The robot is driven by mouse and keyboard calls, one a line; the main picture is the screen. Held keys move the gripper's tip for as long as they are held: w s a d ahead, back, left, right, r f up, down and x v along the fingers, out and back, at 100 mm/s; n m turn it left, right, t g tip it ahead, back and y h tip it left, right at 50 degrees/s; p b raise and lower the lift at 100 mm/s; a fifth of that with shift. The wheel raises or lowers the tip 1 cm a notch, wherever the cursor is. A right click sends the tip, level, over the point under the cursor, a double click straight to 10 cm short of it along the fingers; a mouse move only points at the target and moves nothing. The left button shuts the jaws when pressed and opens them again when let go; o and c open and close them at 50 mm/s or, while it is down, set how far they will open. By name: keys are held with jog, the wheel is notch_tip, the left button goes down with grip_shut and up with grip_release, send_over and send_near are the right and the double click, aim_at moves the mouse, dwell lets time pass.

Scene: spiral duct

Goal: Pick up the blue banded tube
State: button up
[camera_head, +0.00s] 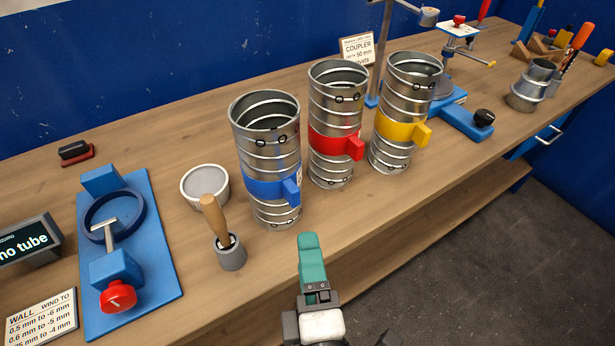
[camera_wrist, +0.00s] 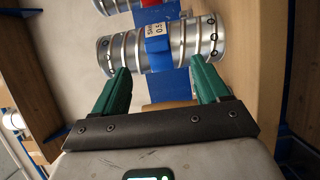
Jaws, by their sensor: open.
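The blue banded tube (camera_head: 267,150) is a ribbed silver metal cylinder with a blue band and a blue tab. It stands upright on the bench, leftmost of three tubes. In the wrist view the same tube (camera_wrist: 181,45) lies across the picture beyond the fingertips, its blue band between them. My gripper (camera_head: 309,243) is open and empty, with teal fingers, in front of the tube and a little to its lower right. It also shows in the wrist view (camera_wrist: 158,70), its fingers spread along the tube's length. The head view shows a gap between gripper and tube.
A red banded tube (camera_head: 332,110) stands close right of it, then a yellow banded tube (camera_head: 406,90). A cup with a wooden handle (camera_head: 231,255) and a round pale pot (camera_head: 206,181) stand to its left. A blue fixture (camera_head: 150,260) lies further left.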

aim_at(295, 200)
jog(key=w+p, duration=0.1)
jog(key=w, duration=0.2)
jog(key=w+a+p, duration=0.1)
jog(key=w, duration=0.2)
jog(key=w+a+p, duration=0.1)
jog(key=w, duration=0.2)
jog(key=shift+w+a+r, duration=0.2)
jog(key=shift+a+r, duration=0.05)
jog(key=shift+r, duration=0.1)
jog(key=shift+w+a+f, duration=0.1)
jog(key=shift+w, duration=0.3)
grip_shut()
